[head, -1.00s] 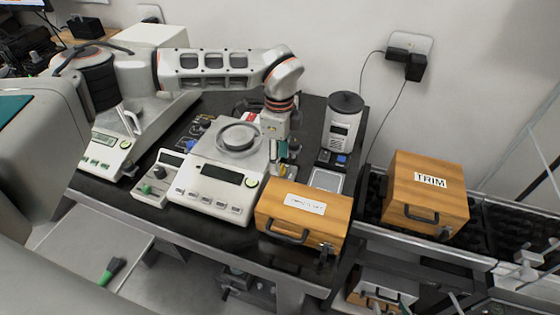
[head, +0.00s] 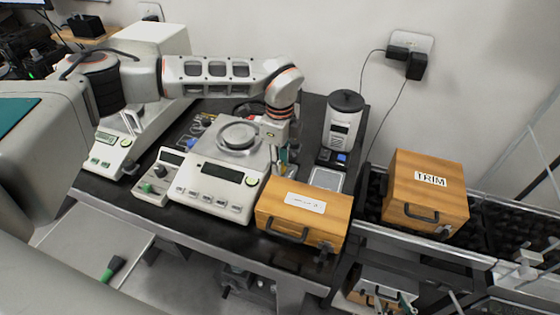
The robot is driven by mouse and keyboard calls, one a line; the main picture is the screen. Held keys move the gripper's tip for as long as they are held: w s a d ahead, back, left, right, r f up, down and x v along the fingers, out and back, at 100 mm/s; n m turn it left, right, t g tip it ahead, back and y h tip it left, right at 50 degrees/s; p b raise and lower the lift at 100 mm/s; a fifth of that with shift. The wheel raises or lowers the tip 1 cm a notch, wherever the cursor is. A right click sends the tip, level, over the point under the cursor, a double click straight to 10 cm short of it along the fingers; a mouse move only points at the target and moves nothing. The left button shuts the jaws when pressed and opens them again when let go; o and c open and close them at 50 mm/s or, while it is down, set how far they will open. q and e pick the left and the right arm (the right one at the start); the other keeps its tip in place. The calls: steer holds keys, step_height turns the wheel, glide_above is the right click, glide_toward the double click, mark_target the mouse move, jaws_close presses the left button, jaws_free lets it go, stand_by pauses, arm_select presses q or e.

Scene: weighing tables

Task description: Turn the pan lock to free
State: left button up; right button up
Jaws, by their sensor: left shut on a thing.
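The balance (head: 208,195) is a white unit with a dark display, a row of buttons and a round grey pan (head: 238,135) on top. My left arm reaches over behind it from the left. My left gripper (head: 284,168) points down at the balance's right side, behind the wooden box. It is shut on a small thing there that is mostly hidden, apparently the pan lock. The lock's exact position cannot be made out. My right gripper is not in view.
A wooden box (head: 305,212) with a white label stands close to the balance's front right. A control box (head: 158,178) with knobs is on its left. A white canister (head: 343,122) stands behind right. A wooden box marked TRIM (head: 427,188) sits further right.

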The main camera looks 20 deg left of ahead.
arm_select(q)
steer(key=shift+m, duration=1)
steer(key=o, duration=1.1)
steer(key=shift+o, duration=0.2)
